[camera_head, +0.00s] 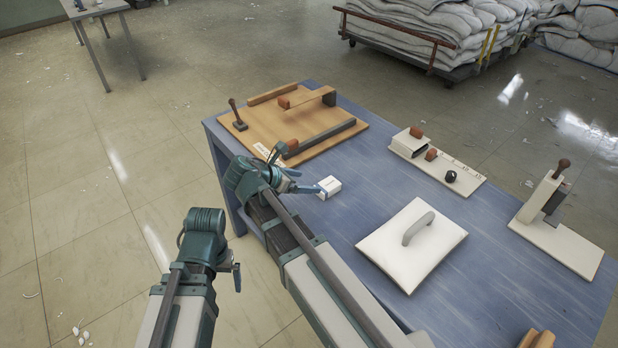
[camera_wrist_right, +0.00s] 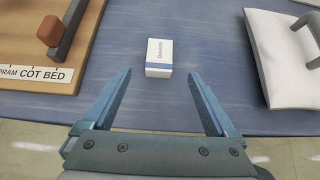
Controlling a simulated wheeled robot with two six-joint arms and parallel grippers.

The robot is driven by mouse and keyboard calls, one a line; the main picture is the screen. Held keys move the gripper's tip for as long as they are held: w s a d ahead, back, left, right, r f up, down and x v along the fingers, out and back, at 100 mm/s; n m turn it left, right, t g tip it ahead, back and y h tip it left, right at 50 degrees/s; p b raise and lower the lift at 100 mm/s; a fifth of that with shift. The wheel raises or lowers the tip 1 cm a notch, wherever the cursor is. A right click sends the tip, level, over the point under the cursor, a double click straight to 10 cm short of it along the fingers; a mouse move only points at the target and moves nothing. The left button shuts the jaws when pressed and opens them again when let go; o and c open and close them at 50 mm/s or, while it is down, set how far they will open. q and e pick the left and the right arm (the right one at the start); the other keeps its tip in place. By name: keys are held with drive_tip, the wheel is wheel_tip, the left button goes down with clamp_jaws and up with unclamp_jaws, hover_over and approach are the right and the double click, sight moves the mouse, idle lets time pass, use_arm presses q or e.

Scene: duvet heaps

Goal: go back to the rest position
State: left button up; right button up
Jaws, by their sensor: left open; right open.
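My right gripper (camera_head: 299,171) is over the near-left edge of the blue table (camera_head: 350,223). Its two blue fingers are apart and empty in the right wrist view (camera_wrist_right: 160,77). A small white box with a blue band (camera_head: 329,187) stands on the table just beyond the fingertips. It also shows in the right wrist view (camera_wrist_right: 159,57), ahead of the gap between the fingers and apart from them. My left gripper (camera_head: 236,277) is off the table, over the floor to the left. It is open, and I see nothing held in it.
A wooden board with a lever and bars (camera_head: 262,125) lies at the table's far left. A white cushion-like pad with a grey handle (camera_head: 385,250) lies right of the box. White fixtures (camera_head: 465,181) stand farther right. Folded duvets (camera_head: 430,30) fill a cart behind. Floor at left is open.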

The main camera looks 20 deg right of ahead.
sight(328, 184)
idle(0.3)
drive_tip(key=b+x, duration=0.7)
drive_tip(key=x, duration=0.5)
drive_tip(key=shift+f+b, duration=0.2)
drive_tip(key=shift+b, duration=0.15)
drive_tip(key=shift+r, duration=0.25)
drive_tip(key=shift+f, duration=0.1)
